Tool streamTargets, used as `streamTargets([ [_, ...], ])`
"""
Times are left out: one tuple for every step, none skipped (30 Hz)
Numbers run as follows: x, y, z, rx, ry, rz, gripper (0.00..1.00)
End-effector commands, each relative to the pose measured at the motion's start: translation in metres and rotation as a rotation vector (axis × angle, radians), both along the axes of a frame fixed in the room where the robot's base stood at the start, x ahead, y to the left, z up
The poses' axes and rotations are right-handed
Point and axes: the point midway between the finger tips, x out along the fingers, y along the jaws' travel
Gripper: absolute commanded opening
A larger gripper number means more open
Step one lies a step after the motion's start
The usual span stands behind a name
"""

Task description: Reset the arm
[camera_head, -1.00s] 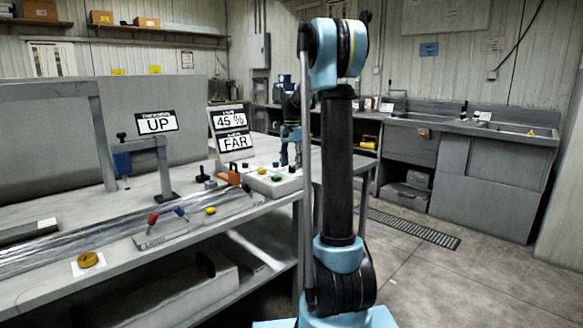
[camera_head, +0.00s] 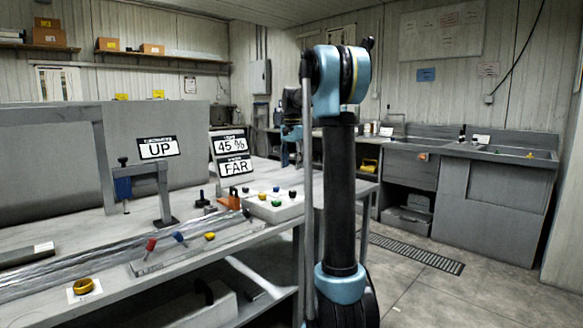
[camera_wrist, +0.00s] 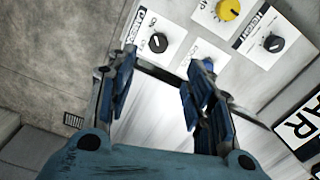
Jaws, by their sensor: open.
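My arm (camera_head: 340,200) stands upright in the head view. Its far part (camera_head: 292,130) reaches behind the upper joint, toward the bench, and the fingertips cannot be made out there. In the wrist view my gripper (camera_wrist: 158,72) is open, with its two blue and black fingers apart and nothing between them. Beyond the fingertips is a white control panel with black knobs (camera_wrist: 158,43) and a yellow knob (camera_wrist: 228,9). The same white control box (camera_head: 275,208) lies on the bench in the head view, apart from the gripper.
A sink counter (camera_head: 497,190) stands at right; the floor (camera_head: 410,300) between is open.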

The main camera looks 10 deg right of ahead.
Motion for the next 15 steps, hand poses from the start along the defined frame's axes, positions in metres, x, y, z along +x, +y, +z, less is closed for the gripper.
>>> streamTargets([
  [0.000, 0.000, 0.000, 0.000, 0.000, 0.000, 0.47],
  [0.000, 0.000, 0.000, 0.000, 0.000, 0.000, 0.47],
  [-0.001, 0.000, 0.000, 0.000, 0.000, 0.001, 0.47],
  [-0.003, 0.000, 0.000, -0.001, -0.001, 0.003, 0.47],
  [-0.005, 0.000, 0.000, 0.000, -0.001, 0.006, 0.47],
  [-0.010, 0.000, 0.000, 0.000, -0.004, 0.012, 0.47],
  [-0.014, 0.000, 0.000, 0.000, -0.005, 0.018, 0.47],
  [-0.020, -0.001, 0.000, -0.001, -0.007, 0.026, 0.47],
  [-0.030, -0.001, -0.001, 0.000, -0.010, 0.039, 0.47],
  [-0.038, -0.001, -0.001, -0.001, -0.014, 0.049, 0.47],
  [-0.046, -0.001, -0.002, -0.001, -0.017, 0.062, 0.47],
  [-0.058, -0.002, -0.003, -0.001, -0.022, 0.078, 0.47],
  [-0.067, -0.002, -0.005, -0.001, -0.027, 0.092, 0.47],
  [-0.076, -0.002, -0.006, -0.001, -0.030, 0.105, 0.47],
  [-0.088, -0.003, -0.008, -0.002, -0.034, 0.123, 0.47],
])
